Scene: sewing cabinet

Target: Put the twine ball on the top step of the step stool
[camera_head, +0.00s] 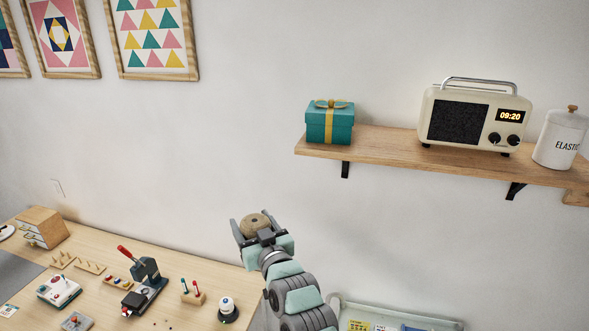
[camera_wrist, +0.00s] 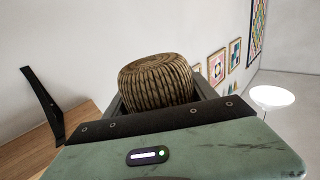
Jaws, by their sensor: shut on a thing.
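The twine ball (camera_head: 254,225) is brown and round with wound strands. My gripper (camera_head: 256,229) is shut on it and holds it up in the air, in front of the wall beyond the right end of the table. The wrist view shows the twine ball (camera_wrist: 156,82) between the fingers, its lower part hidden by my gripper's body. No step stool can be made out in either view.
A wooden shelf (camera_head: 400,147) on the wall holds a teal gift box (camera_head: 330,124), a cream radio (camera_head: 475,117) and a white canister (camera_head: 559,140). The wooden table (camera_head: 95,290) at lower left carries small tools and a wooden block organizer (camera_head: 42,227). Open air surrounds my gripper.

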